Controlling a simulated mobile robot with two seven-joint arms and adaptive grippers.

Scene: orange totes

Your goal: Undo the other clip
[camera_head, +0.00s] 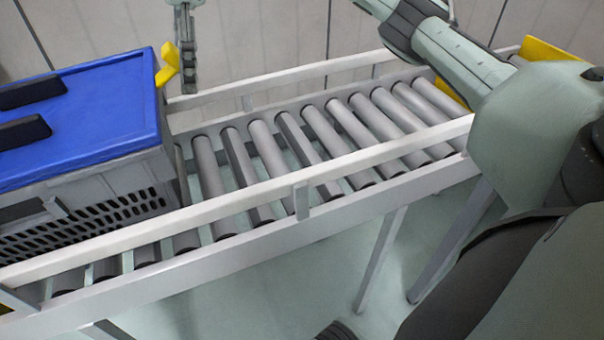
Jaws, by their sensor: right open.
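A grey crate (120,200) with a blue lid (95,115) sits on the roller conveyor at the left. A yellow clip (167,66) stands at the lid's right end, near the far corner, tilted outward from the lid. My right gripper (188,88) hangs down from the top edge, just right of the yellow clip. It is open, with nothing seen between its fingers; I cannot tell whether it touches the clip. The crate's left end is outside the picture, so no clip shows there. My left gripper is not in view.
The conveyor rollers (270,150) right of the crate are empty. A near rail (250,195) and a far rail (290,77) border them. Two black handles, one here (32,92), lie on the lid. Yellow parts (545,50) show at the conveyor's far right. My right arm covers the right side.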

